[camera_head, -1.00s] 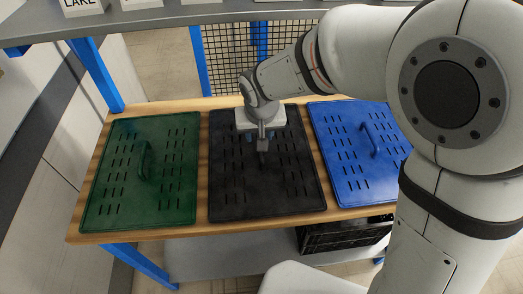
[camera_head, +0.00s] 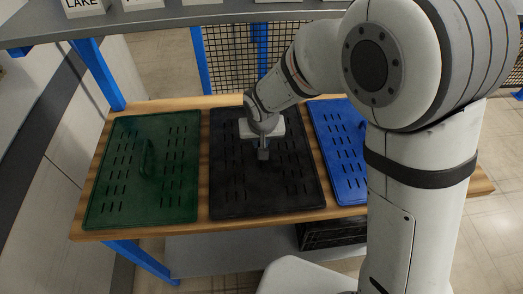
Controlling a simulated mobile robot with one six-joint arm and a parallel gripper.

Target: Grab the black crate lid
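The black crate lid (camera_head: 232,188) lies flat on the wooden bench, between a green lid and a blue lid. It is slotted, and its handle is hidden behind my gripper. My gripper (camera_head: 263,157) points down over the middle of the black lid. Its fingers are at or just above the lid's centre. Whether they are open or closed around the handle cannot be made out at this size.
The green lid (camera_head: 120,190) with a handle lies to the left and the blue lid (camera_head: 335,160) to the right, partly behind my arm. A grey shelf (camera_head: 200,18) with label cards crosses above the bench's back. A black crate (camera_head: 335,234) sits below the bench (camera_head: 203,215).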

